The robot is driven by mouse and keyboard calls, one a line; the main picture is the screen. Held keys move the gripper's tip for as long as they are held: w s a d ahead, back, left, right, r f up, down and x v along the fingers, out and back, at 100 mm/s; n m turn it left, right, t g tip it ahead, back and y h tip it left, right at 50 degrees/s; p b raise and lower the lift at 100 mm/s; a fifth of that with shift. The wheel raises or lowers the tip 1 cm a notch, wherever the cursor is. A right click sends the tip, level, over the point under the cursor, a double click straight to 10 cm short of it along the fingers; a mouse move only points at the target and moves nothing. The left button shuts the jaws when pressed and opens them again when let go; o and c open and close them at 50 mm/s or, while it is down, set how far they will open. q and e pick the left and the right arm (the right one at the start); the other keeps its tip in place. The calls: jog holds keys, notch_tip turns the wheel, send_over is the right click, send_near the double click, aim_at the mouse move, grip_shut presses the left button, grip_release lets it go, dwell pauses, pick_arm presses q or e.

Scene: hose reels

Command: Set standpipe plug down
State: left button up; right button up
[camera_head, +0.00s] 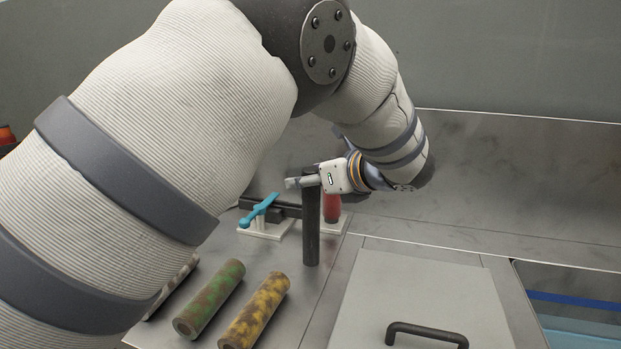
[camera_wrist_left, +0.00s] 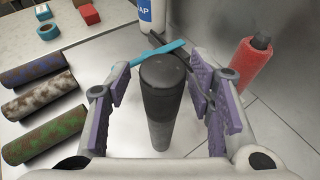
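The standpipe plug, a plain dark grey upright tube (camera_head: 311,230), stands on the metal counter near the middle of the head view, its lower end seeming to rest on the surface. My left gripper (camera_head: 305,182) is at its upper end. In the left wrist view the tube (camera_wrist_left: 160,110) runs away from the camera between the purple finger pads of my left gripper (camera_wrist_left: 163,90). The fingers are spread, with a narrow gap seen beside the tube on each side. My right gripper is not in view.
A green mottled roll (camera_head: 210,300) and a yellow one (camera_head: 255,312) lie left of the tube. A grey lid (camera_head: 425,295) with a black handle and an open basin (camera_head: 575,300) lie right.

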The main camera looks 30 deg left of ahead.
pick_arm(q)
jog(key=shift+r, duration=0.1)
jog(key=v, duration=1.2)
